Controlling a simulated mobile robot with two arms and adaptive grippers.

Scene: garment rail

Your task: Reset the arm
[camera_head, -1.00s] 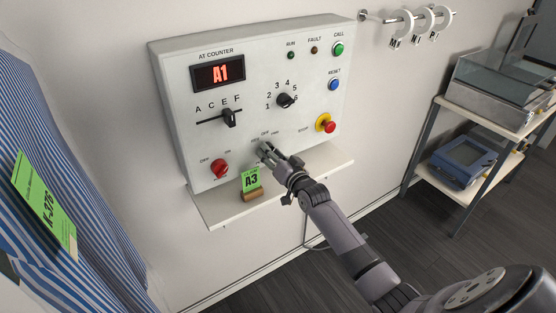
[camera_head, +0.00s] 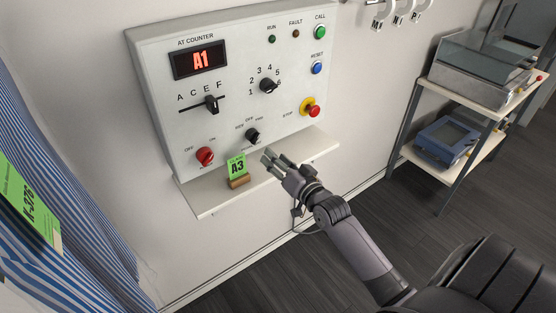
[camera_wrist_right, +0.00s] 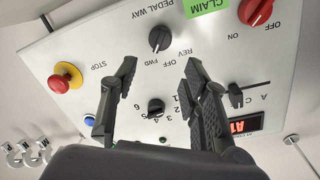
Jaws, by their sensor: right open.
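My right gripper (camera_head: 270,160) is open and empty. It is in front of the lower edge of the white control panel (camera_head: 222,125), apart from the panel, with its fingers pointing up and left. In the right wrist view the spread fingers (camera_wrist_right: 160,75) frame the panel upside down, with nothing between them. The black REV/OFF/FWD knob (camera_head: 252,136) is just above and left of the fingertips; it also shows in the wrist view (camera_wrist_right: 160,38). My left gripper is not in view.
A red stop button (camera_head: 313,111) is on the panel. Striped cloth (camera_head: 85,180) hangs at left. A shelf rack (camera_head: 447,190) stands at right. Dark floor lies open between.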

